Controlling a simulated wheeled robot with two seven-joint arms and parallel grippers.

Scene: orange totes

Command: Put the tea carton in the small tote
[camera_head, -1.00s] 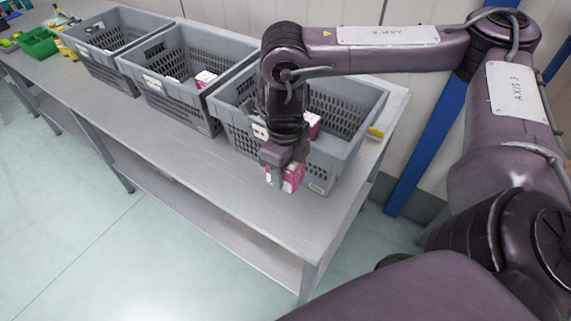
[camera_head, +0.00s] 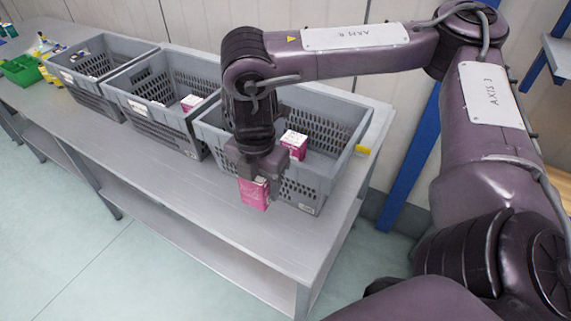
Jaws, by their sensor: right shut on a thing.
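A pink carton (camera_head: 254,194) hangs below my right gripper (camera_head: 254,180), which is shut on it. The carton is in front of the nearest grey tote (camera_head: 312,192), outside its front wall and over the table's front part. Another pink and white carton (camera_head: 294,144) sits inside that tote. The middle grey tote (camera_head: 160,128) holds a pink and white carton (camera_head: 191,103). A third grey tote (camera_head: 92,88) stands farther left. My left gripper is not in view.
The totes stand in a row on a long grey table (camera_head: 200,190) with a shelf below. A green bin (camera_head: 22,72) and yellow bottles (camera_head: 45,46) are at the far left. A blue post (camera_head: 408,160) stands behind the table's right end. The table's front strip is clear.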

